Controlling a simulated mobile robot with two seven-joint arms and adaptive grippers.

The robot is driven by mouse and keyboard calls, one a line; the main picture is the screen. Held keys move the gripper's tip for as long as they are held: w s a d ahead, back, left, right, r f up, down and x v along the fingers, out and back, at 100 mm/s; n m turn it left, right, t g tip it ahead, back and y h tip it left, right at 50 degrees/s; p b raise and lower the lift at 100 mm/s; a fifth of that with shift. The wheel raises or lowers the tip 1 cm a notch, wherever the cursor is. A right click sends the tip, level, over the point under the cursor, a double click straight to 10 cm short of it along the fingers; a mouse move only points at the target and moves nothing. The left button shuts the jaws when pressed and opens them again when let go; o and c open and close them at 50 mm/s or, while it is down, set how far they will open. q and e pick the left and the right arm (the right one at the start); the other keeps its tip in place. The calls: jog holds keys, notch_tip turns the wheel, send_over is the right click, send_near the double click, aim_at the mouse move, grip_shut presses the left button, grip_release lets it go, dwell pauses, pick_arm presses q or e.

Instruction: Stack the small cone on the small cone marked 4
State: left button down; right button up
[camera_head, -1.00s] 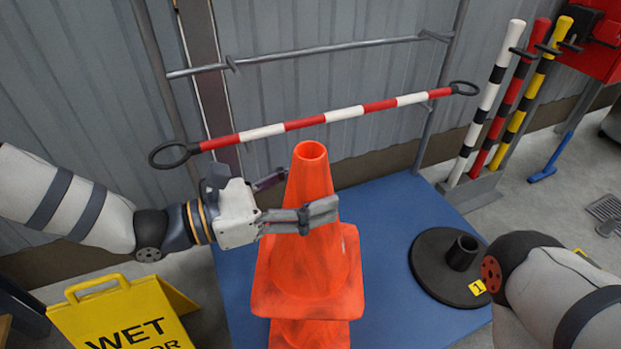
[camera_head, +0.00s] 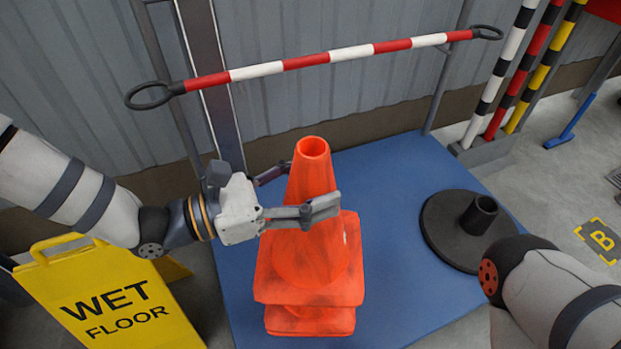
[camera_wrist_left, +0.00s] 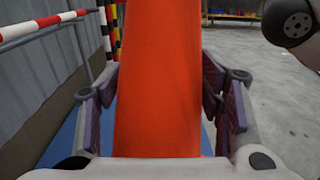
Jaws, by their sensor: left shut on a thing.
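An orange small cone (camera_head: 308,240) stands upright in the middle of the head view, with my left gripper (camera_head: 300,196) shut around its upper body. The cone fills the middle of the left wrist view (camera_wrist_left: 158,85) between the two fingers. Directly below its square base shows the base of another orange cone (camera_head: 310,322), mostly covered by the upper one. I cannot see a number on it, nor tell whether the upper cone is fully seated. My right gripper is not in view; only part of my right arm shows at the lower right.
The cones are over a blue mat (camera_head: 395,180). A round black base (camera_head: 440,232) with a socket lies to the right. A yellow wet-floor sign (camera_head: 120,300) stands at the left. A red-and-white bar (camera_head: 330,56) spans the back; striped posts (camera_head: 520,70) stand back right.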

pick_arm(q)
jog(key=shift+s+r, duration=0.1)
dwell(0.4)
jog(key=shift+s+d+n+p, duration=0.1)
jog(key=shift+s+n+p, duration=0.25)
jog(key=shift+p, duration=0.2)
jog(key=shift+w, duration=0.5)
dwell(0.4)
